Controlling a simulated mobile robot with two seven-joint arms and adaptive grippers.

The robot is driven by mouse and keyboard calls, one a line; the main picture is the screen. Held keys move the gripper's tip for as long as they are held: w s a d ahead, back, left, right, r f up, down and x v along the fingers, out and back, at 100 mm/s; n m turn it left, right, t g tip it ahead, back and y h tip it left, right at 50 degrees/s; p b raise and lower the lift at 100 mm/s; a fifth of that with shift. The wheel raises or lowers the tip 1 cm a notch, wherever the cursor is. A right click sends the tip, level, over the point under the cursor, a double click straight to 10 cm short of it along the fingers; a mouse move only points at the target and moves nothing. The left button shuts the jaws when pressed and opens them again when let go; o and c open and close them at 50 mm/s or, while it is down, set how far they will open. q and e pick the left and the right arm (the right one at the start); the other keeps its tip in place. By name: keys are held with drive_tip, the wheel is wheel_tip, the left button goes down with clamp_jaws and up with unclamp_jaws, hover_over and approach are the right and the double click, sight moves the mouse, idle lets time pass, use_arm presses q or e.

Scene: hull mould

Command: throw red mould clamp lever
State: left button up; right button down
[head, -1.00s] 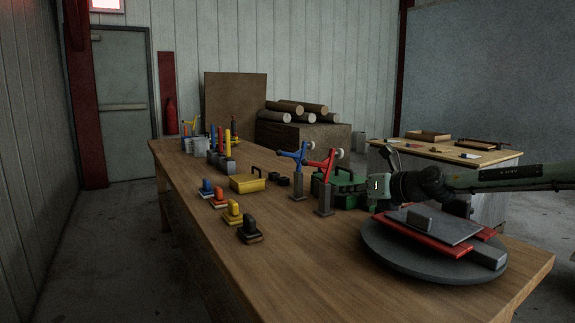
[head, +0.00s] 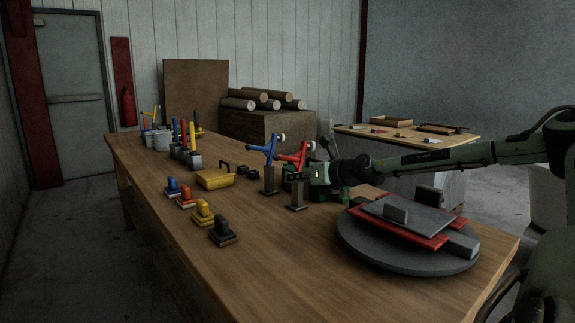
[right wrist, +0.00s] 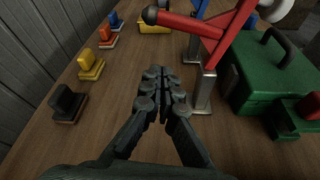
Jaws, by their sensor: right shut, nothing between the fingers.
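The red mould clamp lever (head: 296,158) stands on a grey post (head: 297,194) on the wooden bench, its arm raised at a slant. In the right wrist view the red lever (right wrist: 190,24) ends in a black knob and crosses ahead of my fingers. My right gripper (head: 312,176) is beside the red clamp in the head view, partly overlapping it. In the right wrist view my right gripper (right wrist: 160,80) is shut and empty, its fingertips left of the post and apart from the lever. My left gripper is out of view.
A blue clamp lever (head: 263,150) stands just beyond the red one. A green case (right wrist: 272,70) is close on the right. Several small sanders (head: 203,213) and a yellow box (head: 214,179) lie to the left. A round turntable (head: 400,262) carries a red and grey mould.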

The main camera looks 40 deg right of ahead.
drive_tip(key=shift+w+d+r, duration=0.3)
drive_tip(key=shift+w+r, duration=0.35)
drive_tip(key=shift+w, duration=0.2)
drive_tip(key=shift+w+d+r, duration=0.25)
drive_tip(key=shift+w+r, duration=0.35)
drive_tip(key=shift+w, duration=0.25)
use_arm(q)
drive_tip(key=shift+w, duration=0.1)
